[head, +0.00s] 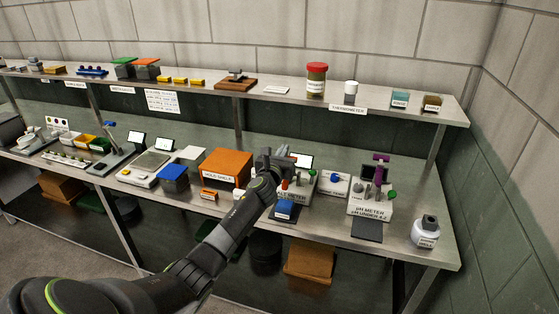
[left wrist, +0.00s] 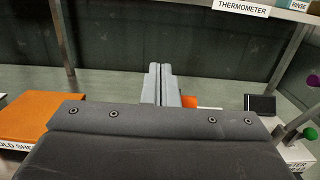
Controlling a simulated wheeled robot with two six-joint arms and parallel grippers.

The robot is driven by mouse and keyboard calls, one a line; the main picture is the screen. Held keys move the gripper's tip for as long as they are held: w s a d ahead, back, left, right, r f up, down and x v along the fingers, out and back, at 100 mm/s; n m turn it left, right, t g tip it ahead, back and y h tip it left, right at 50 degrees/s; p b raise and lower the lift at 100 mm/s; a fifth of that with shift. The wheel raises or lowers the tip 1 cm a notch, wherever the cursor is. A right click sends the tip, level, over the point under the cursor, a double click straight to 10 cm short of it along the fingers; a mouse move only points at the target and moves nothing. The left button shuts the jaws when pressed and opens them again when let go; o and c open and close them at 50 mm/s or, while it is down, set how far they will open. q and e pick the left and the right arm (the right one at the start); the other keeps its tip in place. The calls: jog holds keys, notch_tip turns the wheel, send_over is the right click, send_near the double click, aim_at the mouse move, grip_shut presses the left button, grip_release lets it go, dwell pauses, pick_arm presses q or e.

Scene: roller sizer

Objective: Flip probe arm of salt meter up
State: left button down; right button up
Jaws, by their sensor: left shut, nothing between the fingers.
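The salt meter (head: 298,196) stands on the lower bench in the head view, largely hidden behind my left gripper; only "METER" reads on its label. My left gripper (head: 281,153) is shut and empty, over the meter's left side. In the left wrist view its fingertips (left wrist: 160,72) are together, with an orange piece (left wrist: 188,101) just right of them.
The pH meter (head: 370,208) with a purple arm stands to the right, and a small white device (head: 335,184) sits between. An orange box (head: 228,166) is close on the left. The upper shelf (head: 275,91) runs behind and above. A white bottle (head: 426,233) stands at the right end.

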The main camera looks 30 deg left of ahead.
pick_arm(q)
jog(key=shift+w+a+r, duration=0.1)
jog(key=shift+w+r, duration=0.25)
jog(key=shift+w, duration=0.2)
jog(key=shift+w+a, duration=0.1)
jog(key=shift+w, duration=0.25)
jog(key=shift+s, duration=0.1)
dwell(0.5)
